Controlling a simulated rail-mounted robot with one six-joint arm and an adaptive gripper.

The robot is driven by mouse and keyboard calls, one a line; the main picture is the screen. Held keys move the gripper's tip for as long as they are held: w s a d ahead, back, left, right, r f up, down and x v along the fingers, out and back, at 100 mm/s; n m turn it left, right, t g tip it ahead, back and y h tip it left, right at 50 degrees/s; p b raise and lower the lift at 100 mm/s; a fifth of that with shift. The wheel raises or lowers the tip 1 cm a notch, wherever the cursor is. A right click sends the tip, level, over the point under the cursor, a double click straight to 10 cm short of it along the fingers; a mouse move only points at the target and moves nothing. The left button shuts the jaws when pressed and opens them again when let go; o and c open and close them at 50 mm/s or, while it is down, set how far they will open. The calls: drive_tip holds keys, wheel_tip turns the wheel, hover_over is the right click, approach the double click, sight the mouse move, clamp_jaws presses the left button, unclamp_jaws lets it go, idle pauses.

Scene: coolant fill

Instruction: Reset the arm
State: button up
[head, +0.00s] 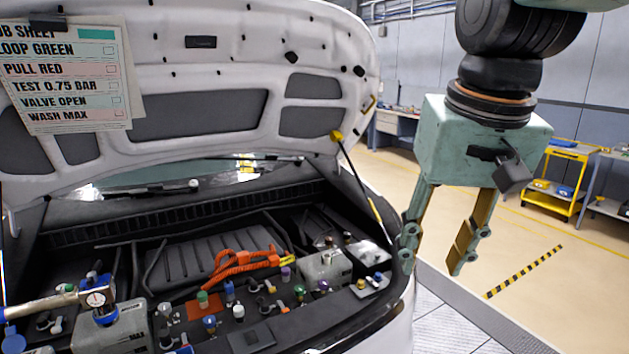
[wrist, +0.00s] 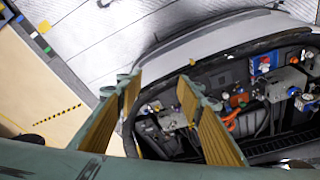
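My gripper (head: 432,262) hangs pointing down at the right of the car in the head view, beside the front right corner of the open engine bay. Its two fingers are spread apart with nothing between them. In the wrist view the open fingers (wrist: 152,92) show with floor and the car's edge behind them. The white car's engine bay (head: 230,265) lies under the raised hood (head: 200,90). My gripper appears clear of the car and touches nothing that I can see.
A job sheet (head: 70,75) hangs on the hood at left. A hood prop (head: 362,188) stands left of my gripper. A yellow cart (head: 556,180) stands behind at right; the floor between is free.

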drive_tip(key=s+d+f, duration=0.1)
drive_tip(key=s+f, duration=0.1)
drive_tip(key=s, duration=0.7)
drive_tip(key=s+d+f+t, duration=0.1)
drive_tip(key=s+d+f, duration=0.1)
drive_tip(key=s, duration=0.6)
drive_tip(key=shift+s+f+n, duration=0.2)
drive_tip(key=shift+s+n, duration=0.15)
drive_tip(key=shift+n, duration=0.05)
idle(0.5)
